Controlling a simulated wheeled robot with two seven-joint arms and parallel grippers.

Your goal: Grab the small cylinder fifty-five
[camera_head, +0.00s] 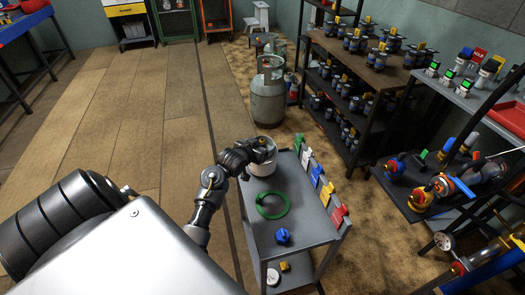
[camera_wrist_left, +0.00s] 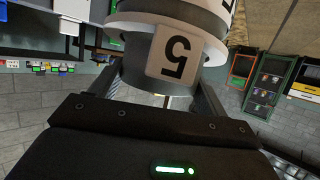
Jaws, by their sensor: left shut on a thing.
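A small white cylinder (camera_head: 263,169) is at the far left end of the grey cart's top; I cannot tell whether it touches the surface. My left gripper (camera_head: 260,153) reaches over it from the left and is shut on it. My right gripper is not in view.
The grey cart (camera_head: 290,232) also bears a green ring (camera_head: 272,206), a blue knob (camera_head: 282,236) and several coloured tags along its right edge. A big grey gas tank (camera_head: 267,95) stands behind it. Shelves with valves stand at the right. The wooden floor at left is clear.

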